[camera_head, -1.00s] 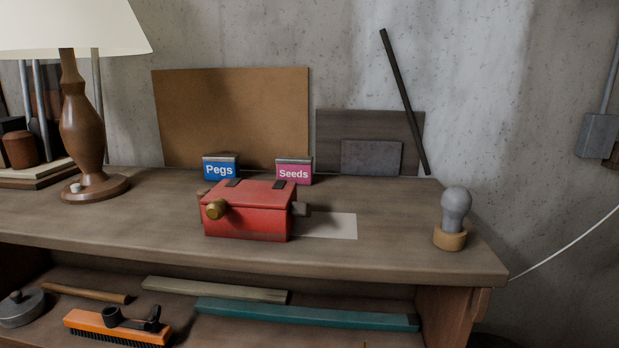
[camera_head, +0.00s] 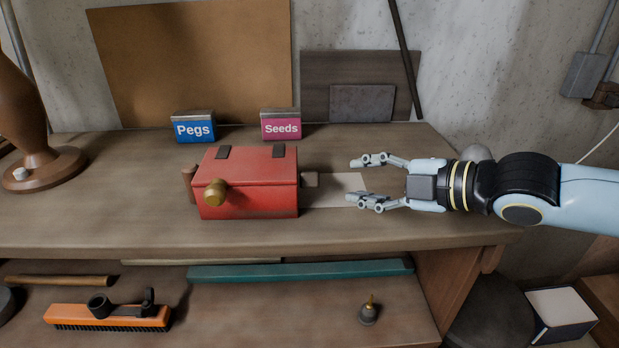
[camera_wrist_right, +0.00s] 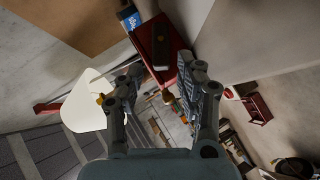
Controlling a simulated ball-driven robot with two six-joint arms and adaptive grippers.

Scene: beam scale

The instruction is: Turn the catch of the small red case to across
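The small red case (camera_head: 247,190) stands closed on the bench top, left of the picture's middle. A round brass knob (camera_head: 214,194) sticks out of its front. A small grey-brown piece (camera_head: 310,179) sticks out of its right side. I cannot tell for sure which of these is the catch, or how it is turned. My right gripper (camera_head: 353,180) is open and empty, right of the case and apart from it, fingers pointing left at its right side. In the right wrist view the case (camera_wrist_right: 150,62) shows beyond the spread fingers. My left gripper is not in view.
A blue Pegs box (camera_head: 194,128) and a pink Seeds box (camera_head: 281,125) stand behind the case. A pale sheet (camera_head: 336,187) lies to its right, under the gripper. A lamp (camera_head: 43,165) stands at left. A grey bulb (camera_head: 475,153) is partly hidden behind my arm. The bench front is clear.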

